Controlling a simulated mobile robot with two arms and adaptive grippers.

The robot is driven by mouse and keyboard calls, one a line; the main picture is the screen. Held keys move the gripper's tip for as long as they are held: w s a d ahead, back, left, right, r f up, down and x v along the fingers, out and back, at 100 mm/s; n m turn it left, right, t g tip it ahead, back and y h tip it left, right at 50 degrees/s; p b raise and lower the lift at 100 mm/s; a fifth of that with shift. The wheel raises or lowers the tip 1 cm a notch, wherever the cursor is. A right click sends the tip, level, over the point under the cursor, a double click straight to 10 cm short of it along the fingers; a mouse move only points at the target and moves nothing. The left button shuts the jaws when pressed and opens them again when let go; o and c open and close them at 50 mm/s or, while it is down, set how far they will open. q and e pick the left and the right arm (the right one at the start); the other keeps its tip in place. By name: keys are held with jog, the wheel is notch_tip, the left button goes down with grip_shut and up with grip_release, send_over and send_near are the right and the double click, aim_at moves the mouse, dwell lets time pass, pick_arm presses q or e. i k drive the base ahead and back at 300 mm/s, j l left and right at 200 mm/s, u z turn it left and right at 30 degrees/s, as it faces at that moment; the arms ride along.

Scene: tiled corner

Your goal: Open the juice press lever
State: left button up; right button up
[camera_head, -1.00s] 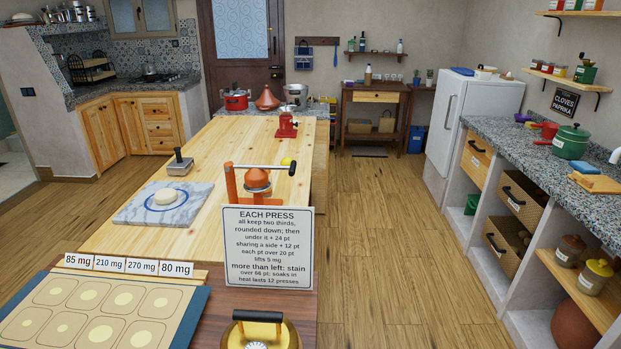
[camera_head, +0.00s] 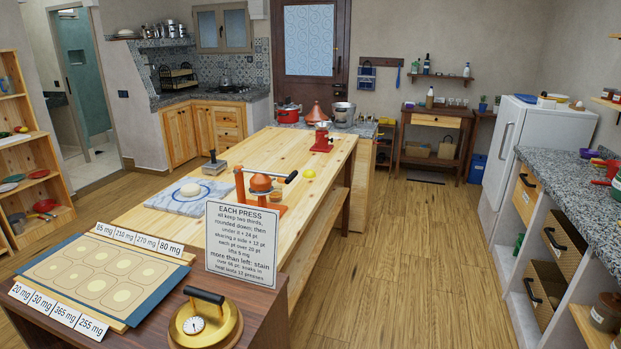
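The orange juice press (camera_head: 260,184) stands on the right side of the long wooden table, behind a white text sign. Its lever is a dark bar with a black grip (camera_head: 291,177), reaching out to the right from the top of the frame and lying roughly level. A rounded orange part sits in the middle of the press. The sign hides part of its base. Neither of my grippers is in view.
The wooden table (camera_head: 318,165) also bears a marble slab (camera_head: 168,203) with dough, a yellow ball (camera_head: 308,173) and a red device (camera_head: 321,141). Open floor (camera_head: 410,250) lies right.

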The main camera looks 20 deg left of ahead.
aim_at(261, 180)
jog(key=i+l, duration=0.75)
jog(key=i+u, duration=0.05)
